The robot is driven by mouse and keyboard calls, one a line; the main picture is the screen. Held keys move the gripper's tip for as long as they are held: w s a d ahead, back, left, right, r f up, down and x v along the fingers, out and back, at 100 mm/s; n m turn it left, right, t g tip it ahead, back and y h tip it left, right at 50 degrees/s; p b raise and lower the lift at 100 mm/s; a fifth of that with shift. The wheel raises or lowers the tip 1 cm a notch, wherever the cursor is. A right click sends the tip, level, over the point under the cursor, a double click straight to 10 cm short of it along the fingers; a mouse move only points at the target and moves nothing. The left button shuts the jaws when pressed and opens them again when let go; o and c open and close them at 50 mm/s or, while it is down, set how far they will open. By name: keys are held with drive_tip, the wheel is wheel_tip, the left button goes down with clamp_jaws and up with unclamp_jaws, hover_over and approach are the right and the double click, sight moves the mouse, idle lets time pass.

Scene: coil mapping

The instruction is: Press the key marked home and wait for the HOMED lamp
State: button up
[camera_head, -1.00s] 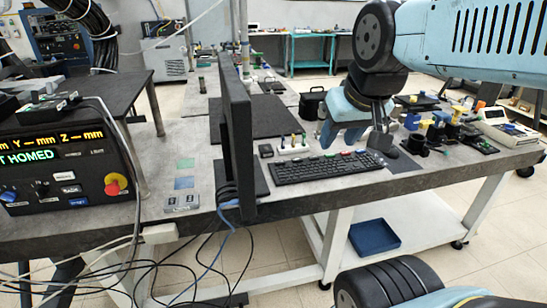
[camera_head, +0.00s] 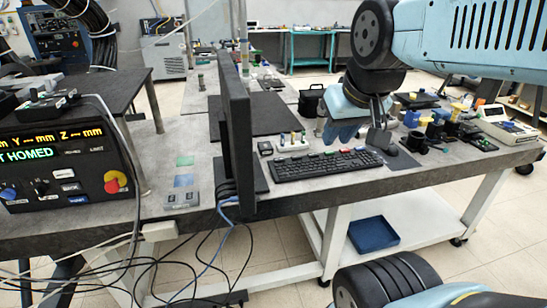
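The control box (camera_head: 68,165) stands at the left, cut off by the picture edge. Its display (camera_head: 30,155) shows orange axis text with dashes and a green line whose visible part reads "T HOMED". Two small dark labels sit on the panel, the right one reading LIMIT; no lit lamp shows by them. Pale keys (camera_head: 66,187) and a blue key (camera_head: 76,199) are on the lower panel, their lettering too small to read. My gripper (camera_head: 335,132) hangs near the back edge of the keyboard, far right of the box. Its fingertip gap is not clear.
A black monitor (camera_head: 235,130) stands edge-on between the box and my gripper. The keyboard (camera_head: 325,164) lies on the grey bench. A red-and-yellow stop knob (camera_head: 115,181) is on the box. Small yellow and black parts (camera_head: 435,125) crowd the right. Cables (camera_head: 200,255) hang below the bench.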

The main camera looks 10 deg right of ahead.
clamp_jaws()
idle(1.4)
